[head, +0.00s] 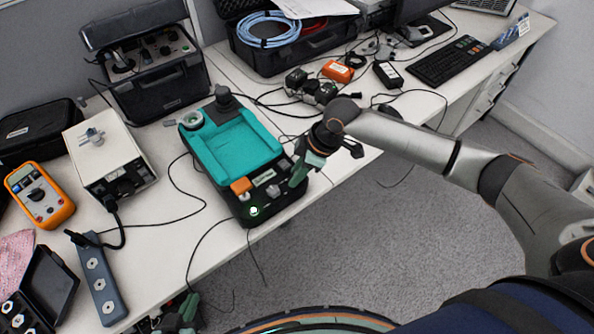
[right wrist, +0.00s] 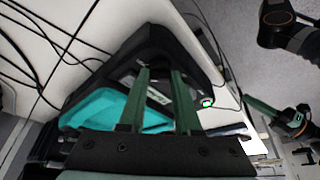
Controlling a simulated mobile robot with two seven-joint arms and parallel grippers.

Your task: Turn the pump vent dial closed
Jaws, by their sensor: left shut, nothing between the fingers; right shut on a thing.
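The teal and black pump unit (head: 232,150) stands at the table's front edge, with an orange block, a small grey knob (head: 273,190) and a lit green button (head: 254,211) on its front panel. My right gripper (head: 297,176) reaches down to the right end of that panel, shut on the vent dial, which its fingers mostly hide. In the right wrist view the two green fingers (right wrist: 157,72) point at the black panel, with the lit button (right wrist: 207,102) to their right. My left gripper (head: 183,314) is low beside the table's front edge, shut and empty, away from the unit.
A grey boxed instrument (head: 108,160), an orange multimeter (head: 40,194) and a power strip (head: 98,283) stand left of the unit. Black cables run across the table and over its edge. An open black case (head: 150,75) stands behind.

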